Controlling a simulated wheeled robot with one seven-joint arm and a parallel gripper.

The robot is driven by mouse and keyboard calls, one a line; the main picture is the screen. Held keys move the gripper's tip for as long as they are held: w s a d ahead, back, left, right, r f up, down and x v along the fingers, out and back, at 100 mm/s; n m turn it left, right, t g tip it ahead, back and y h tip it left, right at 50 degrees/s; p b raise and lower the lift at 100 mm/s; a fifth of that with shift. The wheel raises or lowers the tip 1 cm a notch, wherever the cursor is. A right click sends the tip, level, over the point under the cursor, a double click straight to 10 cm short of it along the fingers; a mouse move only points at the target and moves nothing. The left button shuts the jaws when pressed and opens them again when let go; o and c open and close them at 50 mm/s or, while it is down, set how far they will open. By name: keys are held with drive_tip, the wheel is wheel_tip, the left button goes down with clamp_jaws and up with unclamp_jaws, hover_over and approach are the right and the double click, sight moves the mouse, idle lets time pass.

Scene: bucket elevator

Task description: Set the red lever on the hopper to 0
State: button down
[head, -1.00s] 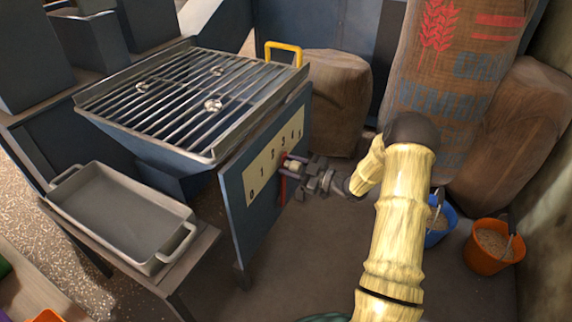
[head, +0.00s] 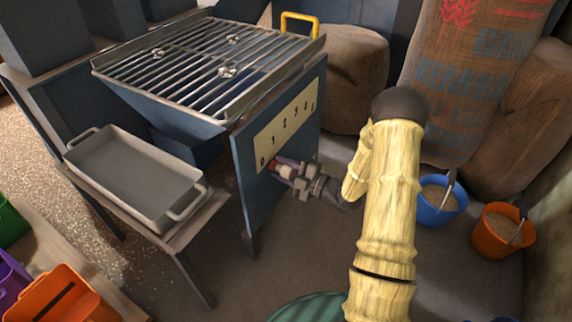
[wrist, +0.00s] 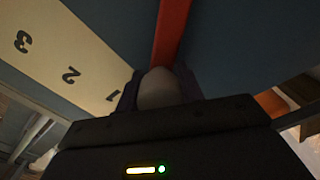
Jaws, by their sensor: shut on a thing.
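The blue hopper (head: 180,110) has a side panel with a cream number scale (head: 288,128), with 0 at its lower left end. The red lever (wrist: 172,30) runs down from the top of the wrist view to a pale rounded knob (wrist: 158,88). My gripper (head: 284,169) is shut on this knob, beside the panel just below the 0 and 1 marks. In the head view most of the lever is hidden by my gripper. In the wrist view 3, 2 and 1 show left of the knob; 0 is hidden, so the exact setting cannot be told.
A grey metal tray (head: 135,172) sits on a stand at the hopper's left. Blue (head: 440,203) and orange (head: 500,230) buckets stand on the floor at the right, near large sacks (head: 470,75). Coloured bins (head: 60,300) are at the lower left.

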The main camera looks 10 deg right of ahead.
drive_tip(key=shift+s+a+f, duration=0.1)
drive_tip(key=shift+s+f, duration=0.05)
drive_tip(key=shift+f, duration=0.15)
drive_tip(key=c, duration=0.9)
unclamp_jaws()
drive_tip(key=shift+r, duration=0.1)
drive_tip(key=shift+s+d+r+p, duration=0.1)
drive_tip(key=shift+s+d+p, duration=0.25)
drive_tip(key=shift+d, duration=0.1)
drive_tip(key=p+v, duration=0.6)
drive_tip(key=v, duration=1)
drive_tip(key=shift+s, duration=0.1)
